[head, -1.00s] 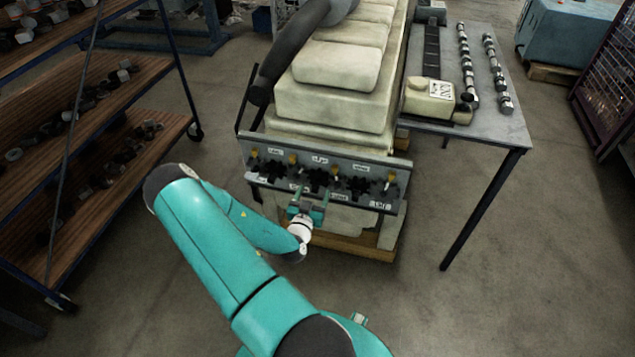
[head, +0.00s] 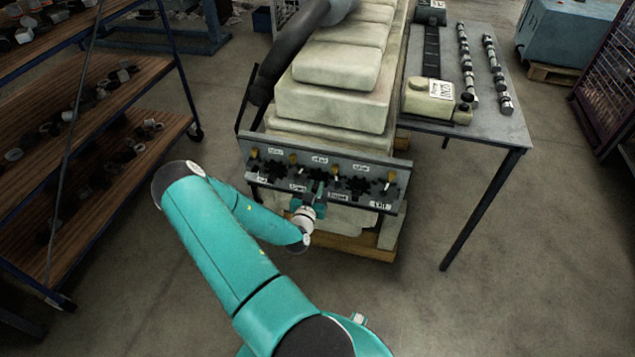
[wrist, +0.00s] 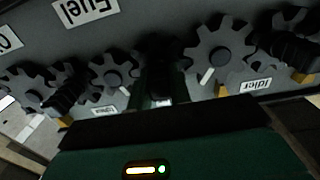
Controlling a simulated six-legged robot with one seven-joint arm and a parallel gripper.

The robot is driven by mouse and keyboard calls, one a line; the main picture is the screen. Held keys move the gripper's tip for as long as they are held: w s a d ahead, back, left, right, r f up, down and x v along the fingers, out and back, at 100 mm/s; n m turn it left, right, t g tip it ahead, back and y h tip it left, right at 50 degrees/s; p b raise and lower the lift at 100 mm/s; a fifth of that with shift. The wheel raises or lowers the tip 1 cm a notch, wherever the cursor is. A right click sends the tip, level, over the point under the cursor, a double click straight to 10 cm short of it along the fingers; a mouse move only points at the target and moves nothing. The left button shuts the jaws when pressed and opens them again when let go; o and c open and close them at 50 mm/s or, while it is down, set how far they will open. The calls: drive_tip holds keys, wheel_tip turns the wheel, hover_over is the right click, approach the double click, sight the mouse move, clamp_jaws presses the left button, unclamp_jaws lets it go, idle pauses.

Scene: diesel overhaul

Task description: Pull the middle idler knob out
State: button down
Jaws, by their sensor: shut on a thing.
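The grey gear panel (head: 330,160) is fixed on the near end of the pale engine. It carries black toothed gears, dark knobs, brass-coloured parts and white labels. My gripper (wrist: 161,92) reaches up to the panel and is shut on a dark knob (wrist: 161,52), which I take to be the middle idler knob. The knob is in shadow and the fingers partly cover it, so how far out it stands cannot be told. In the head view my gripper (head: 316,195) is at the panel's lower middle, hiding the knob.
Gears flank the held knob on its left (wrist: 112,72) and right (wrist: 218,52); an "Idler" label (wrist: 257,86) is at the right. A steel table (head: 490,130) stands right of the engine, a parts rack (head: 110,150) at the left.

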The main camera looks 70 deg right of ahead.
drive_tip(key=shift+s+a, duration=0.15)
drive_tip(key=shift+a, duration=0.95)
drive_tip(key=c, duration=0.7)
unclamp_jaws()
drive_tip(key=shift+a, duration=0.1)
drive_tip(key=a, duration=0.4)
drive_tip(key=s+a, duration=0.1)
drive_tip(key=a, duration=0.1)
drive_tip(key=shift+s+a, duration=0.1)
drive_tip(key=shift+a, duration=0.3)
